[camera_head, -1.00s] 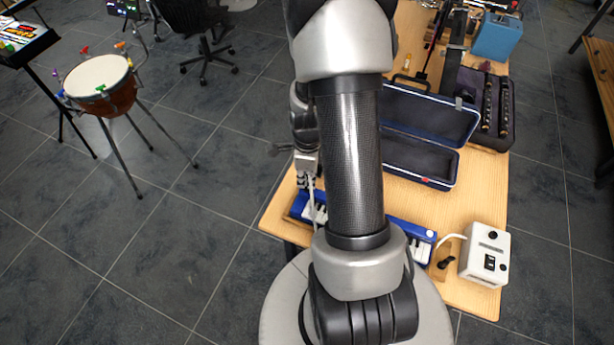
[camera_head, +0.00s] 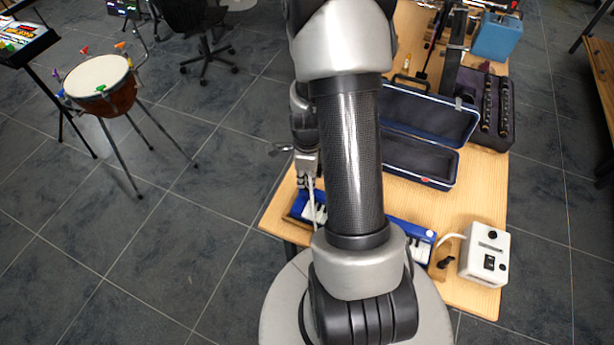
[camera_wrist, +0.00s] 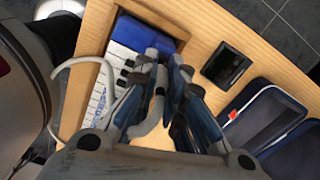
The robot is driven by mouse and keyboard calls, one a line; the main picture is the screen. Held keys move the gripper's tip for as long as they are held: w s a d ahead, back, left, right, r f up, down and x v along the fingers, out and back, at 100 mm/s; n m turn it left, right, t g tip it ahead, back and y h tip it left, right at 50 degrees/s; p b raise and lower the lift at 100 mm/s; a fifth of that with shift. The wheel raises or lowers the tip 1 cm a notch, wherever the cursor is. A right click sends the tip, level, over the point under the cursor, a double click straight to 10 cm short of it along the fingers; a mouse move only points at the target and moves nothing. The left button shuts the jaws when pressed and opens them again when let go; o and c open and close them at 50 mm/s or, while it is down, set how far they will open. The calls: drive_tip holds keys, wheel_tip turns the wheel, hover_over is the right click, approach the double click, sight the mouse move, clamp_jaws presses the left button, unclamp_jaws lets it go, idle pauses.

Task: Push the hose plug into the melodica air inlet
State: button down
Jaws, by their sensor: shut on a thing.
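The blue melodica (camera_head: 424,236) with white keys lies on the wooden table, its middle hidden behind my arm in the head view. In the wrist view its blue body (camera_wrist: 150,33) and keys show beyond my fingers. My gripper (camera_wrist: 164,78) is shut and its fingertips are over the melodica's end. A white hose (camera_wrist: 68,67) loops in from the left, and a pale curved piece of it (camera_wrist: 150,122) shows between my fingers. The plug itself is mostly hidden by the fingers. The air inlet cannot be made out.
A white box (camera_head: 484,255) with a hose stands at the table's front right. An open dark-blue case (camera_head: 420,160) lies behind the melodica. A small black object (camera_wrist: 226,66) lies beside it in the wrist view. A wooden ledge (camera_wrist: 95,30) runs along the melodica.

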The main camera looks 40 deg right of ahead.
drive_tip(key=shift+f+b, duration=0.8)
drive_tip(key=shift+f, duration=0.25)
idle(0.4)
drive_tip(key=c, duration=1.6)
unclamp_jaws()
drive_tip(key=shift+r, duration=0.1)
